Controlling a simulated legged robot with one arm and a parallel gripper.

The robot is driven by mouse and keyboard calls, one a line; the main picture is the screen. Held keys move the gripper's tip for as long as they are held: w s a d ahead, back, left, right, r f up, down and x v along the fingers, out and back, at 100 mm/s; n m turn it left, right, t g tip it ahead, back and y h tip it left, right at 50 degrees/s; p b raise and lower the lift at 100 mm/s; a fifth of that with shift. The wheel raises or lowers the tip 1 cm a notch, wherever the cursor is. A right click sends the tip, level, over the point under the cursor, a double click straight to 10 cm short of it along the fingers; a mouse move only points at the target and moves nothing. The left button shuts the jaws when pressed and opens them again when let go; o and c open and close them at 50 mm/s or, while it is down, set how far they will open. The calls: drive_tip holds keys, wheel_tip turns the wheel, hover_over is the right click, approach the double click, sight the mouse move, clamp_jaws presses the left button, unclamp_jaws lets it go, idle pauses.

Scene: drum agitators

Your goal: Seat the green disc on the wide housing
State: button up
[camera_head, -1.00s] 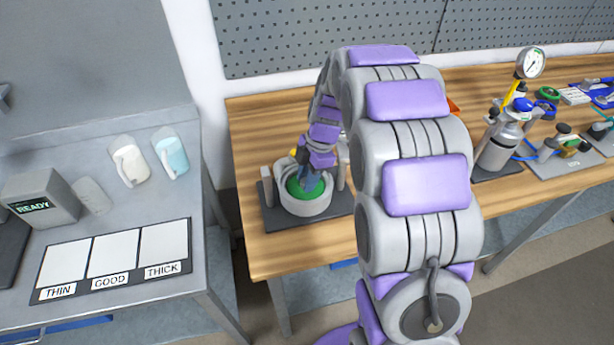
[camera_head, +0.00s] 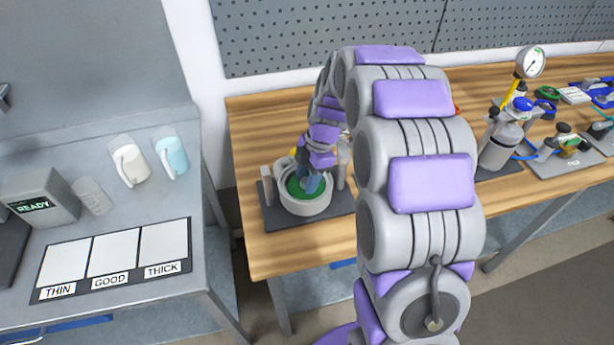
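The green disc (camera_head: 294,188) lies within the round opening of the wide grey housing (camera_head: 303,208), below the housing's rim. Whether it sits flat on the bottom cannot be told. The housing stands on a dark base plate (camera_head: 281,221) on the wooden bench, with a grey post on each side. My gripper (camera_head: 312,184) points down into the housing, at the middle of the disc. My fingertips hide part of the disc. Whether they are closed on something there is too small to tell.
My arm hides the bench's middle. Gauge and bottle assemblies (camera_head: 502,140) stand to the right. At left, a grey table holds jugs (camera_head: 129,160), a box reading READY (camera_head: 41,198) and a THIN/GOOD/THICK board (camera_head: 112,262). A pegboard (camera_head: 330,35) is behind.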

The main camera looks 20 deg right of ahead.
drive_tip(key=shift+o, duration=1.2)
drive_tip(key=p+v, duration=0.4)
drive_tip(key=v, duration=1.3)
drive_tip(key=shift+r, duration=0.15)
